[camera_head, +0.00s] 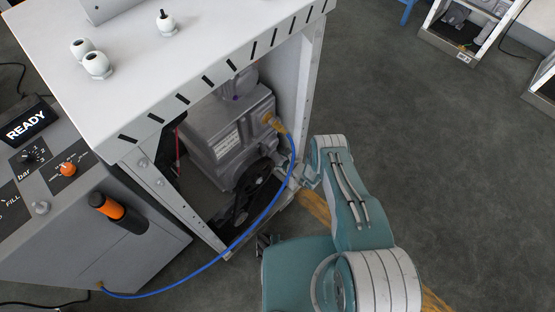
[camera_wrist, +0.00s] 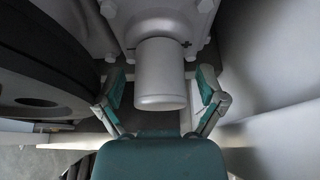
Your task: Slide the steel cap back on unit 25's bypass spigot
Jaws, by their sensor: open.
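A plain grey metal cylinder (camera_wrist: 161,80), which looks like the steel cap on the bypass spigot, sticks out from a bolted grey housing (camera_wrist: 150,15) in the wrist view. My gripper (camera_wrist: 160,88) is open, with one teal-padded finger on each side of the cylinder and a visible gap on both sides. In the head view, my gripper (camera_head: 290,178) reaches into the lower right of the open cabinet, beside the grey pump body (camera_head: 228,130). The cap cannot be made out there, and no unit number is readable.
A dark wheel (camera_wrist: 45,75) lies close left of my gripper, and a pale panel (camera_wrist: 270,60) stands close right. A blue hose (camera_head: 283,190) hangs across the cabinet opening from a brass fitting (camera_head: 276,123). The grey floor (camera_head: 440,150) to the right is clear.

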